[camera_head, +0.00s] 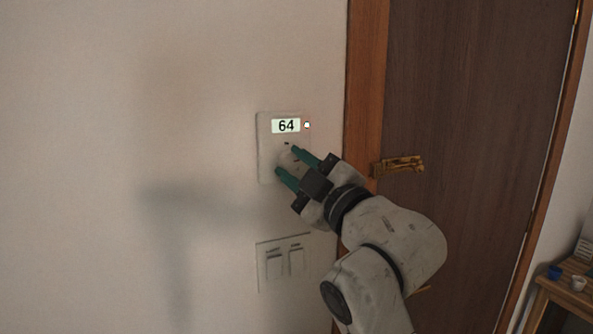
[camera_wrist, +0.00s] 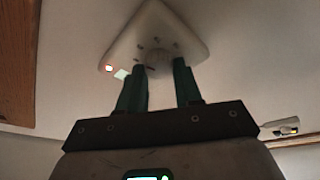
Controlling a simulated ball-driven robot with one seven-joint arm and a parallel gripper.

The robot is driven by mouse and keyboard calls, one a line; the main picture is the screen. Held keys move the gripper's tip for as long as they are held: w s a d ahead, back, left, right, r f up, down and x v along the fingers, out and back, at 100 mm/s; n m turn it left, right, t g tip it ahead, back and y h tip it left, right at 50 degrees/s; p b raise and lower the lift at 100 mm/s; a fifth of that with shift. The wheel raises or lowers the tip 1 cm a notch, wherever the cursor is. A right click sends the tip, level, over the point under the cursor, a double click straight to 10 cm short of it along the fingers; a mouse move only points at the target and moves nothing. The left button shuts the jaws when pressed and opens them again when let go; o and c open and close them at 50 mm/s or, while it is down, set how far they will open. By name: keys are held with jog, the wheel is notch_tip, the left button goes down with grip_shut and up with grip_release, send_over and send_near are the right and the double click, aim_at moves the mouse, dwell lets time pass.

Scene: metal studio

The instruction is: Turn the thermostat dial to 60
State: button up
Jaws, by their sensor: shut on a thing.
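The thermostat (camera_head: 265,128) is a white plate on the wall, and its display (camera_head: 286,126) reads 64. A small light glows at the display's right. The pale dial (camera_head: 287,158) sits below the display, partly covered by my gripper (camera_head: 290,160). My gripper's two green fingers are on either side of the dial and shut on it. In the wrist view the thermostat (camera_wrist: 178,22) shows at the top, with the fingertips of my gripper (camera_wrist: 160,66) against its face around the dial.
A double switch plate (camera_head: 284,262) is on the wall below the thermostat. A brown door (camera_head: 470,100) with a brass handle (camera_head: 398,165) stands to the right, close to my arm. A wooden table (camera_head: 560,290) with small cups is at the lower right. The wall at left is bare.

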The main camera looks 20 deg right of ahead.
jog(key=n+g+y+b, duration=0.1)
jog(key=n+b, duration=0.1)
jog(key=n, duration=0.2)
jog(key=shift+d+n, duration=0.15)
jog(key=shift+n, duration=0.25)
jog(key=shift+n+g+y+b, duration=0.3)
jog(key=shift+n+g+b, duration=0.35)
jog(key=shift+n, duration=0.95)
jog(key=shift+r, duration=0.1)
jog(key=o, duration=1)
jog(key=shift+s, duration=0.1)
jog(key=b+v, duration=0.2)
jog(key=v, duration=0.8)
jog(key=shift+s+b, duration=0.3)
jog(key=shift+b, duration=0.05)
